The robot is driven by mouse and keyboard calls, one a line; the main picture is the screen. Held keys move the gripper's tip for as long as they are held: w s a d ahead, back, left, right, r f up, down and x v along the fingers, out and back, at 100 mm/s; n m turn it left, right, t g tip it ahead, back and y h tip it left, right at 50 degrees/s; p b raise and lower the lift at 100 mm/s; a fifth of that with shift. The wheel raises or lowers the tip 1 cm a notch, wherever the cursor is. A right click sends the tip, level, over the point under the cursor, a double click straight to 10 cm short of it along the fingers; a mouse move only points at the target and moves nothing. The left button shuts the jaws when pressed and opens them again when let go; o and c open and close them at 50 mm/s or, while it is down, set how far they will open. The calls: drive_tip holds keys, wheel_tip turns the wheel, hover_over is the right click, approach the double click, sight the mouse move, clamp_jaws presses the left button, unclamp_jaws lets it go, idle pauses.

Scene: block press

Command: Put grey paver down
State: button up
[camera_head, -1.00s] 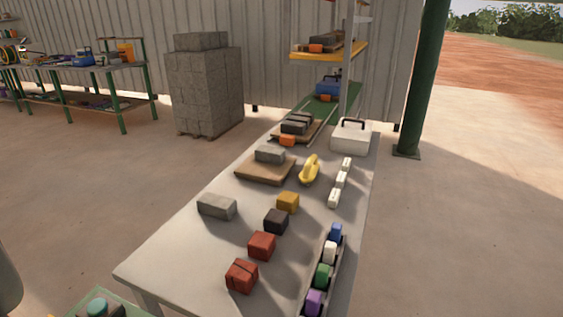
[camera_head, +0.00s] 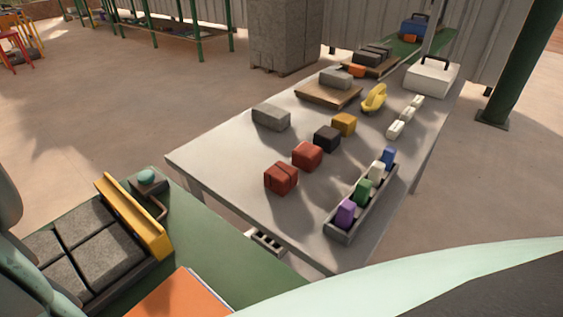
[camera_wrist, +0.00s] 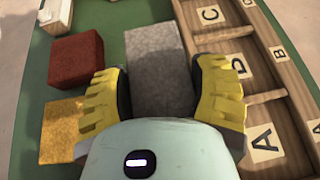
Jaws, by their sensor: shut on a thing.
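In the wrist view, my gripper (camera_wrist: 161,88) has yellow ridged fingers on either side of a grey paver (camera_wrist: 160,70) and is shut on it. The paver is over a green surface (camera_wrist: 113,48); I cannot tell whether it touches that surface. Its near end is hidden behind my pale gripper body. In the head view my gripper's fingers and this paver are not visible.
In the wrist view, a red block (camera_wrist: 76,60) and an ochre block (camera_wrist: 62,130) are to the left. A lettered wooden tray (camera_wrist: 283,60) is close on the right. In the head view, the grey table (camera_head: 235,160) holds several blocks and a long rack (camera_head: 345,235).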

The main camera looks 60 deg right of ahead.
drive_tip(key=shift+w+d+f+b, duration=0.1)
drive_tip(key=shift+f+b, duration=0.45)
drive_tip(key=shift+f, duration=2.5)
drive_tip(key=o, duration=1.3)
drive_tip(key=shift+f, duration=0.2)
drive_tip(key=shift+o, duration=0.2)
drive_tip(key=shift+r, duration=0.1)
